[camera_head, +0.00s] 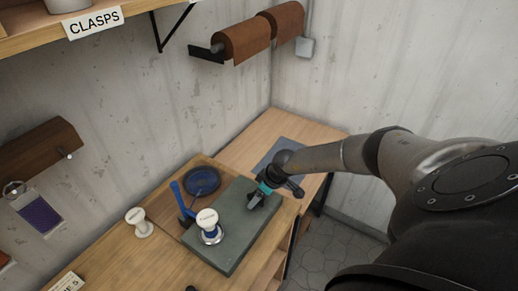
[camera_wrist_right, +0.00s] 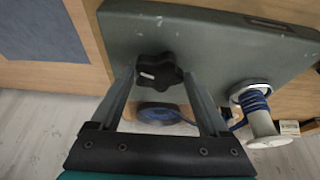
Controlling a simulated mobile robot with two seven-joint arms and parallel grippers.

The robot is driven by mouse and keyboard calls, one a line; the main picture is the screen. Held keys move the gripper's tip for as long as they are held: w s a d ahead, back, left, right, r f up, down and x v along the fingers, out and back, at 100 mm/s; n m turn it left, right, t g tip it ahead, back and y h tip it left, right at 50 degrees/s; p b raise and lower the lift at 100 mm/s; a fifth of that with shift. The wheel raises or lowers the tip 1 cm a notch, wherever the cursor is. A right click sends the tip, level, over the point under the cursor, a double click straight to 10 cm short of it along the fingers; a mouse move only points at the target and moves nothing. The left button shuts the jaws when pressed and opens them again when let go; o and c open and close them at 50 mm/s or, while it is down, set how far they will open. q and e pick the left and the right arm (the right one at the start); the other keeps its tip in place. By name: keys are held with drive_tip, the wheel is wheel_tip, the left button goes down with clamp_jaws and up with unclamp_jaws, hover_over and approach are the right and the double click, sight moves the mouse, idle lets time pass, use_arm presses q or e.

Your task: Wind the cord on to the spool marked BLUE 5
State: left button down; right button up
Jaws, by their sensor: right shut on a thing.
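A white spool (camera_head: 207,220) with blue cord around its core stands on a metal seat on a grey-green board (camera_head: 233,249). The lettering on its top is too small to read. It also shows in the right wrist view (camera_wrist_right: 262,127), blue turns on it. A dark blue coil of cord (camera_head: 202,181) lies behind the board; in the wrist view it is partly visible (camera_wrist_right: 158,113), with blue cord toward the spool. My right gripper (camera_head: 258,202) is shut on a black lobed knob (camera_wrist_right: 159,71) at the board's right part. My left gripper is not in view.
Another white spool (camera_head: 140,224) stands on the bench left of the board. A blue upright piece (camera_head: 181,199) stands beside the board. A partly cut-off card (camera_head: 67,284) lies at the front left. A grey mat (camera_head: 277,152) lies behind my right gripper.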

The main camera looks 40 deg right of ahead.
drive_tip(key=o, duration=1.2)
drive_tip(key=shift+o, duration=0.2)
drive_tip(key=shift+s+a, duration=0.1)
drive_tip(key=shift+s, duration=0.05)
drive_tip(key=shift+s+a+r, duration=0.1)
drive_tip(key=shift+s+r, duration=0.1)
drive_tip(key=shift+r, duration=0.25)
drive_tip(key=shift+s+d+r, duration=0.15)
drive_tip(key=shift+d+r, duration=0.15)
drive_tip(key=shift+r, duration=0.3)
drive_tip(key=v, duration=1.3)
drive_tip(key=shift+d, duration=0.1)
